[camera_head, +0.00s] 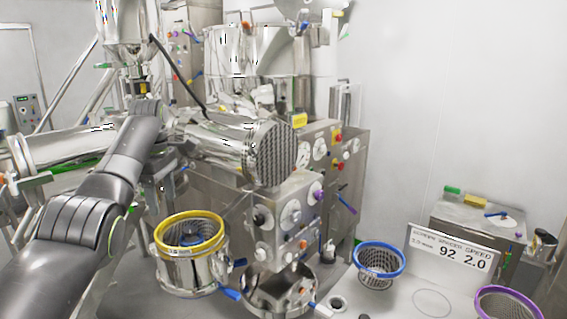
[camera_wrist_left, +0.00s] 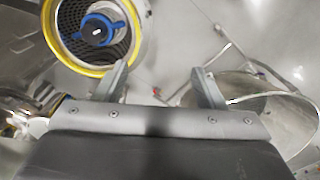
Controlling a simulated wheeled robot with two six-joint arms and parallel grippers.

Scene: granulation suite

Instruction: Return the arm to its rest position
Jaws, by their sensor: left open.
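My left arm (camera_head: 105,185) comes in from the left and reaches up and forward to beside the steel machinery. Its fingers cannot be made out clearly in the head view. In the left wrist view my left gripper (camera_wrist_left: 158,82) is open, its two fingers wide apart with only floor between them and nothing held. A yellow-rimmed steel vessel (camera_head: 190,266) with a perforated basket inside lies below; it also shows in the left wrist view (camera_wrist_left: 130,65), beyond the left finger and apart from it. My right gripper is not in view.
The granulation machine (camera_head: 288,215) with its ribbed cylinder (camera_head: 268,152) stands close right of my arm. A steel bowl (camera_head: 275,296) is below it. On the white table at right are a blue-rimmed basket (camera_head: 379,276), a sign (camera_head: 450,258) and a purple-rimmed basket (camera_head: 505,302).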

